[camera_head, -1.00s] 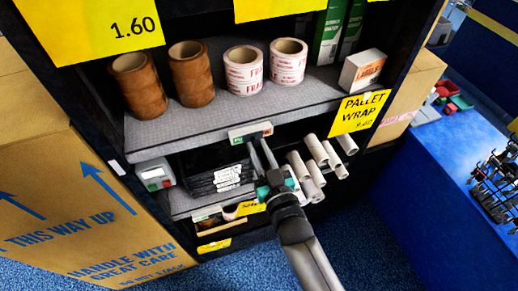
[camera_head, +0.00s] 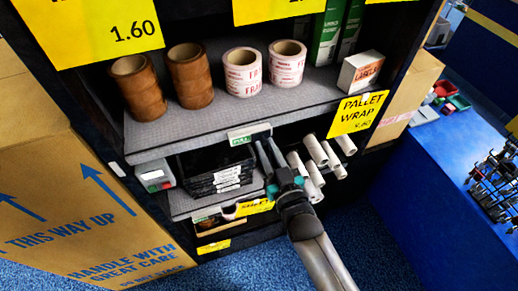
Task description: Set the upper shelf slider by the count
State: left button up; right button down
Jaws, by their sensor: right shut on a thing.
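The upper shelf (camera_head: 190,128) carries two brown tape rolls (camera_head: 138,88) (camera_head: 190,76), two white rolls with red print (camera_head: 242,72) (camera_head: 287,63) and a small labels box (camera_head: 360,72). The slider (camera_head: 249,133) is on the shelf's front edge. Its left part shows green with the word FULL, and its right part is pale. My right gripper (camera_head: 266,143) reaches up from below, its fingertips at the slider's right part. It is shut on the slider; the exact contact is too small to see. My left gripper is not in view.
Cartons (camera_head: 75,190) (camera_head: 408,95) flank the shelves. A blue table (camera_head: 430,165) stands at the right.

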jog(key=shift+w+d, duration=0.15)
jog(key=shift+d, duration=0.3)
jog(key=c, duration=0.7)
grip_release()
jog(key=b+v, duration=0.1)
jog(key=v, duration=1.4)
